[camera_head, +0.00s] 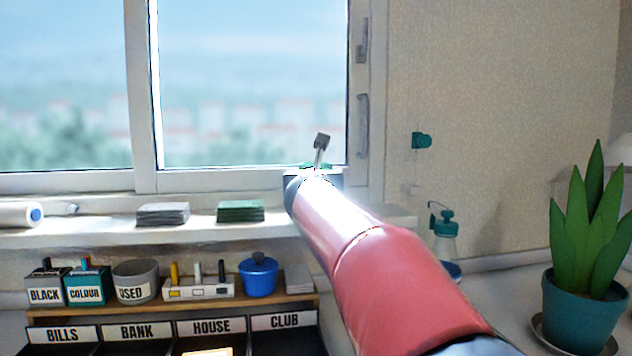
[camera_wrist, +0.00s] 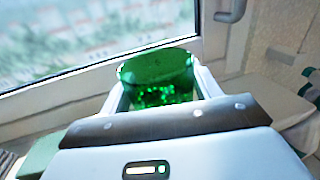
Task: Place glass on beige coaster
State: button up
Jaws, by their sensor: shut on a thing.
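A translucent green glass (camera_wrist: 156,72) is between the two pale fingers of my gripper (camera_wrist: 158,92) in the wrist view, and the gripper is shut on it. In the head view my gripper (camera_head: 316,172) is over the window sill, mostly hidden behind my arm, and only a thin green bit of the glass (camera_head: 312,165) shows. I cannot clearly make out a beige coaster. A pale flat surface (camera_wrist: 272,101) lies right of the gripper in the wrist view, but I cannot tell whether it is a coaster or the sill.
A grey stack (camera_head: 162,214) and a green stack (camera_head: 240,211) lie on the sill (camera_head: 110,232), left of my arm. Below is a wooden shelf (camera_head: 130,310) with labelled boxes and a blue pot (camera_head: 258,276). A soap bottle (camera_head: 444,238) and a potted plant (camera_head: 582,300) stand right.

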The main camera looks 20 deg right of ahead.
jog(key=shift+r, duration=0.1)
jog(key=o, duration=1.3)
jog(key=shift+o, duration=0.2)
jog(key=shift+s, duration=0.15)
jog(key=b+v, duration=0.1)
jog(key=v, duration=1.1)
